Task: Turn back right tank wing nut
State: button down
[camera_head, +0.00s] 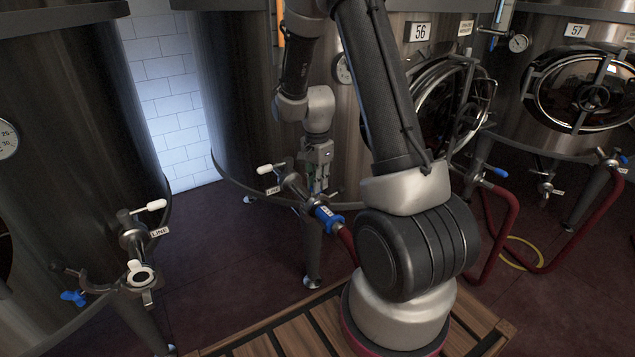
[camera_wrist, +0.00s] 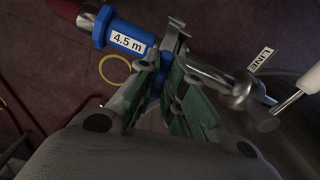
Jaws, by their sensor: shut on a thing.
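My gripper (camera_head: 318,186) points down at the outlet of the middle tank in the head view. In the wrist view its green-padded fingers (camera_wrist: 172,88) are closed on a small blue wing nut (camera_wrist: 158,84), mostly hidden between them. The wing nut belongs to the clamp (camera_wrist: 176,42) that joins the steel valve pipe (camera_wrist: 210,72) to the blue hose coupling (camera_wrist: 116,38), labelled "4.5 m". The coupling also shows below my gripper in the head view (camera_head: 328,217). The wing nut cannot be made out in the head view.
A white valve handle (camera_wrist: 298,92) and a LINE tag (camera_wrist: 261,60) are close beside the fingers. A red hose (camera_head: 347,243) leaves the coupling. At left, another tank (camera_head: 80,130) has an outlet with a blue wing nut (camera_head: 73,297). A wooden pallet (camera_head: 270,338) lies in front.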

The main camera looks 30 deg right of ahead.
jog(key=shift+w, duration=0.1)
jog(key=c, duration=1.5)
grip_release()
notch_tip(320, 180, up, 12)
jog(key=shift+a, duration=0.1)
